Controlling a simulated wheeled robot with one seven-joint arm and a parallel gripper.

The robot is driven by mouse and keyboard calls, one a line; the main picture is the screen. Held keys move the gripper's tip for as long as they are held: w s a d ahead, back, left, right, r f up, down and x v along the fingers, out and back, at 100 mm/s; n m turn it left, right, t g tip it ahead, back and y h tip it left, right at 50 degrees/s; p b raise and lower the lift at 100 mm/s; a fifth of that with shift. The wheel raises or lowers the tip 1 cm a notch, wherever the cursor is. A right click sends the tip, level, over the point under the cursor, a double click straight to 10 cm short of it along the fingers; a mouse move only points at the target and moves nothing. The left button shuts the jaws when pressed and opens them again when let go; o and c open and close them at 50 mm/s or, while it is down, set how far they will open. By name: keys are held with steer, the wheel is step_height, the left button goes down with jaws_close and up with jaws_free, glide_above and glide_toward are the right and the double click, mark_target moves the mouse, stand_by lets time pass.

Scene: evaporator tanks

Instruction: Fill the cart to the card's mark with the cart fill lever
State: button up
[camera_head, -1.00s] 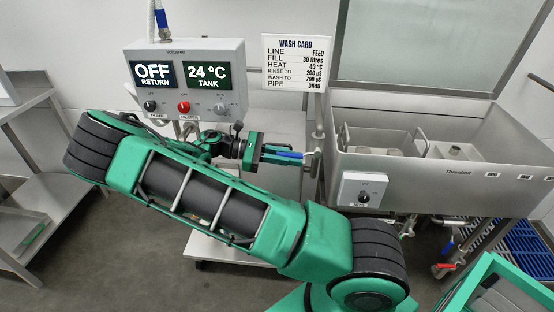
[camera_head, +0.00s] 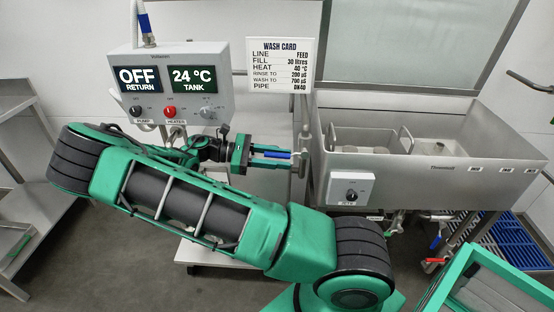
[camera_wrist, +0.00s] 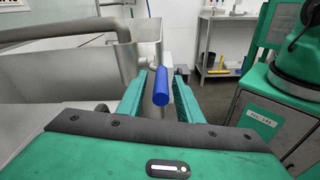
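The blue-handled lever (camera_head: 278,155) is at the left of the steel sink, in the head view. In the wrist view the blue handle (camera_wrist: 160,86) lies between the two green fingers of my gripper (camera_wrist: 158,92), with a gap visible on each side. My gripper (camera_head: 270,155) is open around the handle. I cannot make out a fill level or mark on the cart.
A control box (camera_head: 172,85) shows OFF RETURN and 24 °C TANK, above several knobs. The steel sink (camera_head: 430,175) with a small knob box (camera_head: 350,189) stands to the right. Red and blue valve handles sit below it. A steel shelf (camera_head: 45,190) stands at left.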

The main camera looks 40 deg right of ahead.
steer(key=v, duration=1)
steer(key=shift+w+a, duration=0.25)
steer(key=shift+a, duration=0.05)
steer(key=shift+r, duration=0.1)
